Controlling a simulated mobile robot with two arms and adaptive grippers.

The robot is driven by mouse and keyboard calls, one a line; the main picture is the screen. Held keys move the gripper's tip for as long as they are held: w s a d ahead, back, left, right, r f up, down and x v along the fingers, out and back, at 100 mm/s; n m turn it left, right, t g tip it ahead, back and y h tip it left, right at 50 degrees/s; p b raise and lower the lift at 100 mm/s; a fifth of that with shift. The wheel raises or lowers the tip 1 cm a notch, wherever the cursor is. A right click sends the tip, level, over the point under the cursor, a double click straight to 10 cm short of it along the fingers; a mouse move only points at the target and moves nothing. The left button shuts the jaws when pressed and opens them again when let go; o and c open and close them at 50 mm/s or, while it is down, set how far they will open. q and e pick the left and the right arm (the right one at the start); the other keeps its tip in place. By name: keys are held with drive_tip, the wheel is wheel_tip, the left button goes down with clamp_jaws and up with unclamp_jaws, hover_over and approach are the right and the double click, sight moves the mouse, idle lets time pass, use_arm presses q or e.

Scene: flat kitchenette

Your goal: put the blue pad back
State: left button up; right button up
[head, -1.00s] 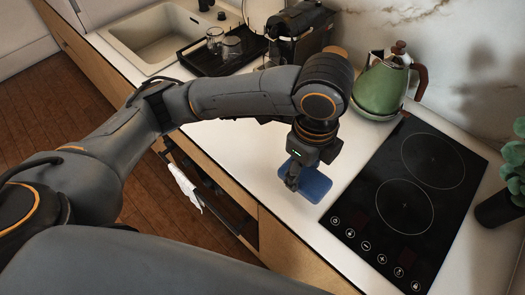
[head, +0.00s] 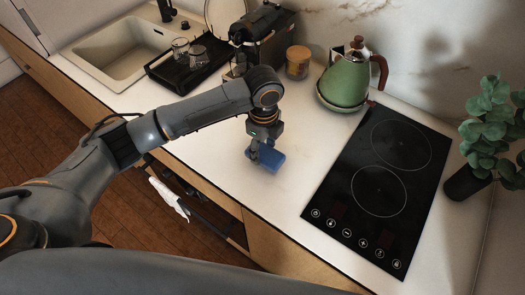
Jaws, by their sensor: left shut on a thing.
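The blue pad (head: 271,161) is a small flat blue block at the white counter (head: 215,160), left of the black cooktop. My left gripper (head: 254,158) points down from above and is shut on the blue pad at its left side. The fingers hide part of the pad. I cannot tell whether the pad touches the counter or hangs just above it. My right gripper is not in view.
The black cooktop (head: 402,184) lies to the right. A green kettle (head: 346,82), a lidded jar (head: 298,62) and a coffee machine (head: 268,30) stand behind. A black tray (head: 172,72) with glasses is beside the sink (head: 105,55). A plant (head: 487,135) stands far right.

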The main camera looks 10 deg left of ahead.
sight(263, 152)
use_arm(q)
wheel_tip(263, 152, down, 2)
drive_tip(key=shift+f+p, duration=0.15)
drive_tip(key=shift+p, duration=0.5)
drive_tip(key=shift+a+f, duration=0.1)
drive_tip(key=shift+f, duration=0.3)
drive_tip(key=shift+f, duration=0.1)
drive_tip(key=o, duration=0.9)
drive_tip(key=shift+o, duration=0.6)
wheel_tip(263, 152, up, 12)
drive_tip(key=b, duration=0.3)
drive_tip(key=shift+f, duration=0.2)
drive_tip(key=shift+r, duration=0.35)
